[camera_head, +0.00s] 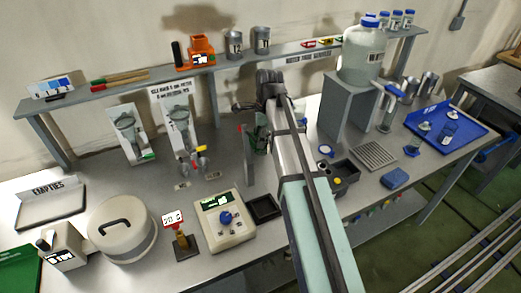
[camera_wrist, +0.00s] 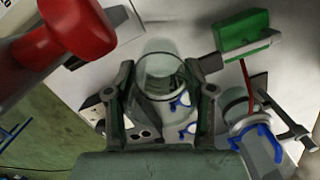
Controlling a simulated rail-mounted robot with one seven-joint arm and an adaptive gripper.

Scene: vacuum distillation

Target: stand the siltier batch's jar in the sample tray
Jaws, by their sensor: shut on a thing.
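My gripper (camera_head: 262,135) is by the back of the bench, partly hidden by my arm in the head view. In the wrist view my gripper (camera_wrist: 162,100) is shut on a clear glass jar (camera_wrist: 165,68), held between its two dark fingers. The jar's contents are hard to make out, so I cannot tell how silty it is. A blue tray (camera_head: 465,145) with a few small items lies at the right end of the bench. A small black tray (camera_head: 264,208) sits beside a cream instrument. Which one is the sample tray is not legible.
A red knob (camera_wrist: 75,25) is close at the upper left of the wrist view, and a green block (camera_wrist: 240,33) is at upper right. Two glassware stands (camera_head: 180,125) are left of my arm. A large clear bottle (camera_head: 363,55) stands on a grey riser, right.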

